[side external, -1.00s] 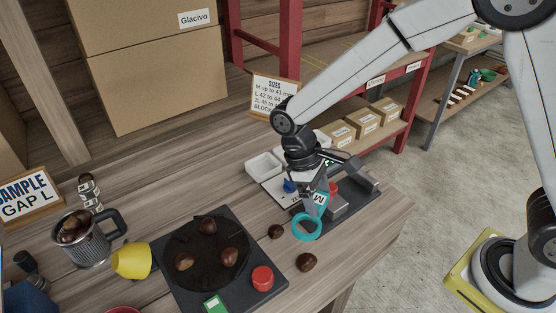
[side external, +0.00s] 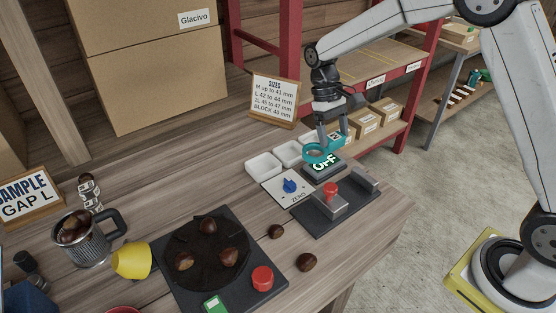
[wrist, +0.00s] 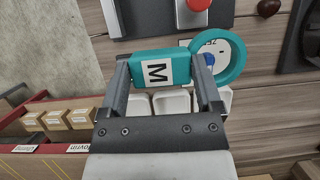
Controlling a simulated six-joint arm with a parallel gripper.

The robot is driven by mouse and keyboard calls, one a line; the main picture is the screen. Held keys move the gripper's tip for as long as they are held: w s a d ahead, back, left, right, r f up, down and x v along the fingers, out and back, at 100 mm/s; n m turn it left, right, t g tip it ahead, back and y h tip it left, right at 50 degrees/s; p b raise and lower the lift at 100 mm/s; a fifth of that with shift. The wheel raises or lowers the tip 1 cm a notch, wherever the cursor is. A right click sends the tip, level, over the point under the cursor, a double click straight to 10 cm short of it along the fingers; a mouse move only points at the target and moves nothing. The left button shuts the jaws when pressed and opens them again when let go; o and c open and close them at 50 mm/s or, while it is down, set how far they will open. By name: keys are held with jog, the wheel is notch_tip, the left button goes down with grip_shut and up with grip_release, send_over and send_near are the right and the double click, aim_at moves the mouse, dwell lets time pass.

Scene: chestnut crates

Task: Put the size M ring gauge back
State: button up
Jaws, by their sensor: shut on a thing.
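The size M ring gauge (side external: 313,156) is a teal ring with a handle block that bears a white "M" label. In the wrist view the gauge's handle (wrist: 148,71) lies crosswise between both fingers, with the ring out to the right. My gripper (wrist: 160,72) is shut on this handle. In the side view my gripper (side external: 328,140) points down at the back right of the bench. It holds the gauge near the "OFF" display (side external: 324,171), apparently above it. The exact height is hard to tell.
White trays (side external: 264,164) stand left of the display. A panel with a blue knob (side external: 290,186) and a dark fixture with a red knob (side external: 331,189) lie in front. Loose chestnuts (side external: 306,262), a turntable plate (side external: 205,240) and a sizes sign (side external: 274,101) are nearby.

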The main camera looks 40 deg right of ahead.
jog(key=shift+a, duration=0.1)
jog(key=shift+s+a+m, duration=0.1)
jog(key=shift+a+m, duration=0.6)
jog(key=s+a+m+t+y, duration=0.2)
jog(key=a+m, duration=0.4)
jog(key=m, duration=0.2)
jog(key=s+a+m+t+y, duration=0.2)
jog(key=a+m, duration=0.5)
jog(key=m, duration=0.1)
jog(key=shift+f+m+t, duration=0.15)
jog(key=shift+m+t, duration=0.15)
jog(key=w+a+f, duration=0.1)
jog(key=w+f, duration=0.1)
jog(key=w, duration=0.2)
jog(key=w+a+f, duration=0.1)
jog(key=w+f, duration=0.2)
jog(key=w, duration=0.1)
jog(key=w+a+f, duration=0.1)
jog(key=w+f, duration=0.2)
jog(key=w, duration=0.1)
jog(key=shift+a+f, duration=0.25)
jog(key=shift+a, duration=0.05)
jog(key=shift+w+a+f, duration=0.1)
jog(key=shift+w+f, duration=0.3)
jog(key=shift+f, duration=0.05)
